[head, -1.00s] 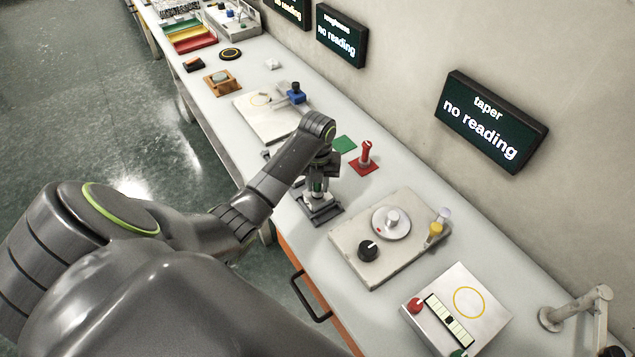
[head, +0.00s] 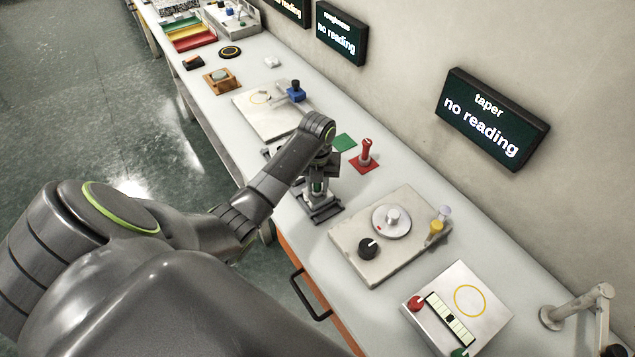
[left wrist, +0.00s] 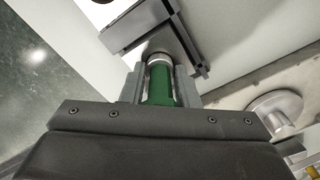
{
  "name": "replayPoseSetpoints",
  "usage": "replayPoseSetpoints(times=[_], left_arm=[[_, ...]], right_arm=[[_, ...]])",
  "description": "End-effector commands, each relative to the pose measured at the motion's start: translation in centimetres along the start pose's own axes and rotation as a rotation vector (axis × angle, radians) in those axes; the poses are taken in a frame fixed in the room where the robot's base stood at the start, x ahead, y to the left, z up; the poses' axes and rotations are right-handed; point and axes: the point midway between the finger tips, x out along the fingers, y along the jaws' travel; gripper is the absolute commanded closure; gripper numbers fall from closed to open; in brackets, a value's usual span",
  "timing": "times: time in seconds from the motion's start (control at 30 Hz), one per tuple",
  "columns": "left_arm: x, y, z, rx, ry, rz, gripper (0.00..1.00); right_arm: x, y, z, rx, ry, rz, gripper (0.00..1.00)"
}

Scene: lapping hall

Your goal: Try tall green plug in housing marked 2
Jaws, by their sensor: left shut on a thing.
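My left gripper (head: 318,186) is shut on the green plug, pointing down over the bench. The plug (left wrist: 160,86) shows between the fingers in the left wrist view, with a pale metal ring at its far end. Just beyond that end is a light metal housing (head: 321,200) in a dark holder (head: 326,213); the holder also shows in the left wrist view (left wrist: 150,27). The plug is in line with the housing, but I cannot tell how far it is inside. No number is readable on the housing. My right gripper is out of view.
A red plug (head: 366,153) stands on a red square behind the gripper, beside a bare green square (head: 345,142). A plate with a dial and black knob (head: 368,248) lies to the right. The taper screen (head: 491,119) reads "no reading".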

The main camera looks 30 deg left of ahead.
Motion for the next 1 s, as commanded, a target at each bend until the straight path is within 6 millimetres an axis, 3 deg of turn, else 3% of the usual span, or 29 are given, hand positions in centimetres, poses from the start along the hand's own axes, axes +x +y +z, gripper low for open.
replayPoseSetpoints(times=[1.0], left_arm=[[1.03,-0.01,-0.02,0.000,0.001,0.000,1.00]], right_arm=[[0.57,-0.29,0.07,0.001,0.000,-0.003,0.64]])
